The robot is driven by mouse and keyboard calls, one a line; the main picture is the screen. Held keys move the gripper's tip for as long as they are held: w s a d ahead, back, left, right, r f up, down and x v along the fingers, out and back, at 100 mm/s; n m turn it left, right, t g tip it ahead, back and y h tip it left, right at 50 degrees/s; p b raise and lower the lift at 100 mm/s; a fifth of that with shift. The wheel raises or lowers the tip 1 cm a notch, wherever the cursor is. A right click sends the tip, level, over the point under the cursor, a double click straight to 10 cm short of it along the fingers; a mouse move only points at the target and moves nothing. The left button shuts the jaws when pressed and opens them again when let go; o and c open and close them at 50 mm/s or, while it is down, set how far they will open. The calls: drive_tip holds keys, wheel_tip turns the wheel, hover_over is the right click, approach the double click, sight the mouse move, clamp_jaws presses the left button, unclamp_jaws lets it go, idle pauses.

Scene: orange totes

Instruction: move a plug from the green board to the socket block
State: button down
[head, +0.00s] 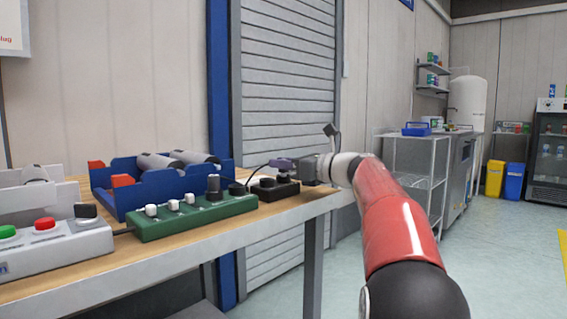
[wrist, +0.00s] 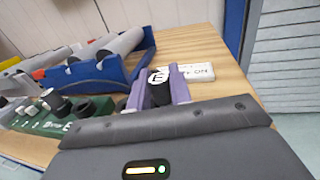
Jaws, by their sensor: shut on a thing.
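The green board (head: 195,218) lies on the wooden table with white knobs and black round parts on top. It also shows at the left of the wrist view (wrist: 30,122). The low black socket block (head: 274,191) sits right of it, near the table's right end. My gripper (head: 281,164) is over the socket block; its purple fingers (wrist: 158,90) are shut on a black plug (wrist: 158,92) with a white E mark. A thin black cable curves left from near the fingers. The plug's lower end is hidden, so I cannot tell whether it touches the block.
A blue tray (head: 143,203) with grey cylinders stands behind the green board. A grey control box (head: 58,252) with red and green buttons is at the left. A white label plate (wrist: 199,73) lies beyond my fingers. The wooden table (wrist: 205,45) is bare toward the shutter.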

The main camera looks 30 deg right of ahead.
drive_tip(key=shift+f, duration=0.3)
idle(0.5)
drive_tip(key=c, duration=1.2)
unclamp_jaws()
drive_tip(key=v, duration=0.8)
drive_tip(key=shift+w, duration=0.1)
